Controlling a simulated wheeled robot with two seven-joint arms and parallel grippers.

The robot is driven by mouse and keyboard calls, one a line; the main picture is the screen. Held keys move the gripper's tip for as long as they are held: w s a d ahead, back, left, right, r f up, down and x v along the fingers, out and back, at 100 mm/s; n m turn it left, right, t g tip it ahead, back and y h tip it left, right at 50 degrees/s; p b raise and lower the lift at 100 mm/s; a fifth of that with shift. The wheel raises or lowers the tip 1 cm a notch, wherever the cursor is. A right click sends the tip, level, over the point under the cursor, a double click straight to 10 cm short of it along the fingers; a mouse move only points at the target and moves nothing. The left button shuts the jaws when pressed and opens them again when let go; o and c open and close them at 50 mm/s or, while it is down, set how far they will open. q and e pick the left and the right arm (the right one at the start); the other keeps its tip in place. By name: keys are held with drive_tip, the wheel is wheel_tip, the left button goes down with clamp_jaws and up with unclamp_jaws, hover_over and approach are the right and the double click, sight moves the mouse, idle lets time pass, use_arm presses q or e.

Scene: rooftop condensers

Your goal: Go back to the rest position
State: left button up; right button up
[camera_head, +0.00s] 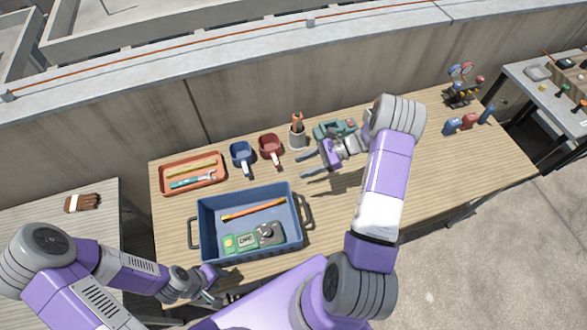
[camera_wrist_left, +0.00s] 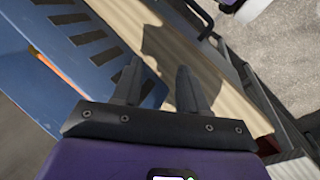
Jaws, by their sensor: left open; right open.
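My left gripper (camera_head: 217,295) is open and empty at the table's front edge, just below the blue tray in the head view. Its two dark fingers (camera_wrist_left: 155,88) show apart in the left wrist view, with nothing between them. My right gripper (camera_head: 308,165) is open and empty over the middle of the table, its fingers pointing left. It is near the red scoop and the pen cup; I cannot tell its exact height.
An orange tray (camera_head: 222,184), blue scoop (camera_head: 241,153), red scoop (camera_head: 270,146), cup (camera_head: 298,138) and gauge set (camera_head: 462,92) stand behind. The table's right part is mostly clear.

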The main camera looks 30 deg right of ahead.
drive_tip(key=shift+s+d+r, duration=0.1)
drive_tip(key=shift+d, duration=0.25)
idle(0.3)
